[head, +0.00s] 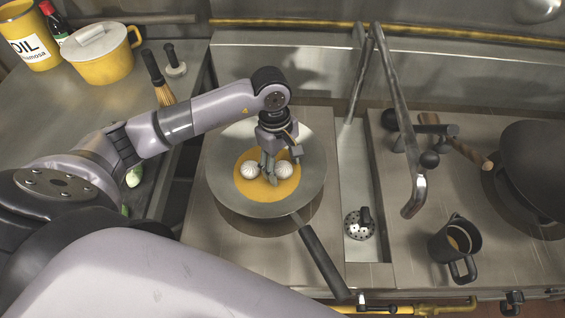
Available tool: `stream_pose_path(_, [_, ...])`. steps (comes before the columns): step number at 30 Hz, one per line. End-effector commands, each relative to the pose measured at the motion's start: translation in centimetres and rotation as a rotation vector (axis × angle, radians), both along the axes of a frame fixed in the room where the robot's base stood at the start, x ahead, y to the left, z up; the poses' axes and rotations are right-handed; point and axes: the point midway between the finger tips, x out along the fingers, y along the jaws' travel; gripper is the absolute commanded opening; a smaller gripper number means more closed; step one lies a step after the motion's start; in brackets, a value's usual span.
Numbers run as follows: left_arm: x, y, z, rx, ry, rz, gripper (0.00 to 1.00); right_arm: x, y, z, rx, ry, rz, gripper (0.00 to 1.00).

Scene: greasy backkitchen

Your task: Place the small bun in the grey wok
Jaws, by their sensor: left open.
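The grey wok (222,188) sits on the left part of the metal stove, its dark handle (322,260) pointing to the front right. Orange liquid (255,187) covers its bottom. Two small white ridged buns sit in the wok, a left bun (249,169) and a right bun (284,169). My left gripper (268,174) reaches down into the wok between the two buns, its fingers open. Whether the fingers touch either bun I cannot tell. My right gripper is out of view.
A dark mug (454,250) stands at the front right, and a large black wok (535,165) is at the right edge. A metal faucet (385,110) rises right of the grey wok. A yellow lidded pot (102,55) stands at the back left.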

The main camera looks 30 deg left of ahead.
Motion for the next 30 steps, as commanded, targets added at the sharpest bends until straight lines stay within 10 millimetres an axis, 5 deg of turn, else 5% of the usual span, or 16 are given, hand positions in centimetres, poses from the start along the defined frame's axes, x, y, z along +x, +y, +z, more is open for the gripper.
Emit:
stream_pose_path(9, [0.2, 0.2, 1.0, 0.001, -0.003, 0.000, 0.58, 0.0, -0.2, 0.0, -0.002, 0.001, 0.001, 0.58])
stream_pose_path(21, [0.6, 1.3, 9.2, 0.001, -0.007, 0.001, 0.58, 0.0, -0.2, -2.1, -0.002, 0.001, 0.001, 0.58])
stream_pose_path(30, [0.6, 1.7, 12.1, 0.000, 0.000, 0.000, 0.58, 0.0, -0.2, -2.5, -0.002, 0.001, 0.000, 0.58])
